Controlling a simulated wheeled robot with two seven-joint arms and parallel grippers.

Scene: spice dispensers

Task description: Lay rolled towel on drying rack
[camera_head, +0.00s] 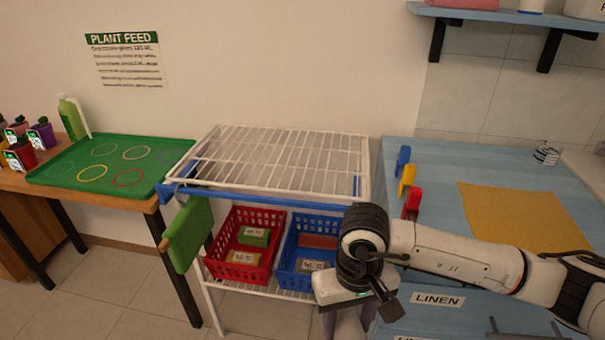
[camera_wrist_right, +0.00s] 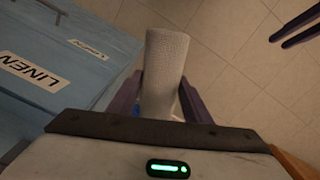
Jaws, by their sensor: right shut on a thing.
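The rolled towel (camera_wrist_right: 163,65), pale grey and textured, stands on end between the fingers of my right gripper (camera_wrist_right: 160,95) in the right wrist view. The gripper is shut on it.
A blue rail (camera_head: 265,197) runs along the rack's front. Red (camera_head: 235,262) and blue (camera_head: 292,258) baskets sit below. The LINEN cabinet (camera_head: 400,325) stands right, with hooks and a yellow mat (camera_head: 525,215) on top.

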